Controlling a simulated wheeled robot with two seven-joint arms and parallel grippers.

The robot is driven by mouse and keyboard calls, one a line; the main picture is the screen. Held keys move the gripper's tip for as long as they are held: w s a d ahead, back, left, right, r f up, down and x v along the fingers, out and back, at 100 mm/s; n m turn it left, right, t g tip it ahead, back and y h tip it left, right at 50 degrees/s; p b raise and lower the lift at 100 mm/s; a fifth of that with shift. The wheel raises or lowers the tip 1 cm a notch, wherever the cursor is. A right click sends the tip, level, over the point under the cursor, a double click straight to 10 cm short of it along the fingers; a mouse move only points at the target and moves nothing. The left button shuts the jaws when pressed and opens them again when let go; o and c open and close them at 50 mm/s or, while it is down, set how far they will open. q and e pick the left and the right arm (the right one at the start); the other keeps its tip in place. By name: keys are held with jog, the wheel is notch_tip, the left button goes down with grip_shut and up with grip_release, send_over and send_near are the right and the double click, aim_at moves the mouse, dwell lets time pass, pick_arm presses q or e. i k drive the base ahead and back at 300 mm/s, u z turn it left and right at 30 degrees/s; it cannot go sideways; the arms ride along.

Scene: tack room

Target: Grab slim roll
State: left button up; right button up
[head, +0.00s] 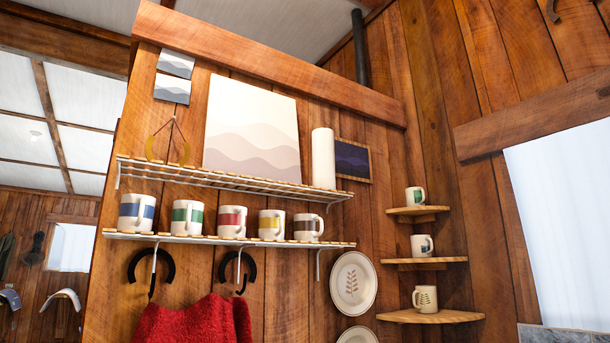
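A slim white roll (323,158) stands upright at the right end of the upper slatted wall shelf (228,179). It looks like a paper roll and nothing covers its front. A dark framed picture (354,161) hangs on the wall just right of it, and a large pale wave print (252,129) is to its left. Neither of my grippers is in the head view.
Several striped mugs (187,217) stand on the lower shelf (228,239). A red cloth (195,320) hangs from dark hooks below. Decorative plates (353,283) are on the wall. Corner shelves (424,262) with mugs stand at right.

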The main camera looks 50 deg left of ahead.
aim_at(323, 139)
jog(key=u, duration=0.9)
jog(key=i, duration=1.25)
jog(key=u, duration=1.25)
